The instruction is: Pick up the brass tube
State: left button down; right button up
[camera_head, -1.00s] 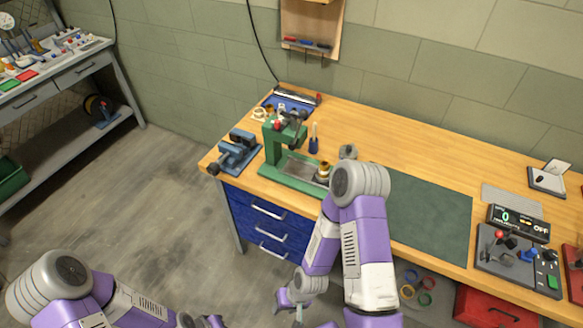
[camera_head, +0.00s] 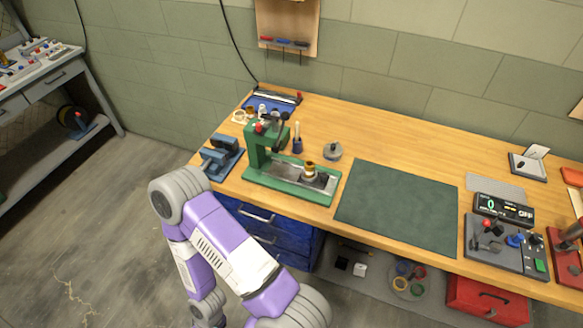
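A short brass-coloured piece (camera_head: 309,168) stands upright on the bed of the green press (camera_head: 290,183); it may be the brass tube, but it is too small to be sure. A silvery collar sits around or under its lower part. Other small tan and brass-coloured pieces (camera_head: 250,112) stand by the blue tray at the bench's far left. One of my purple and white arms rises from the bottom, in front of the bench's left end. Its fingers are not visible, and neither gripper shows.
A green mat (camera_head: 400,207) lies clear on the wooden bench (camera_head: 385,140). A blue clamp-like tool (camera_head: 222,157) sits at the left corner. A control box (camera_head: 505,245) and display (camera_head: 503,210) are at the right. Blue drawers (camera_head: 290,247) and a red box (camera_head: 487,300) are below.

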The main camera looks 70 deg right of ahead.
aim_at(309, 172)
jog(key=i, duration=1.05)
jog(key=z, duration=2)
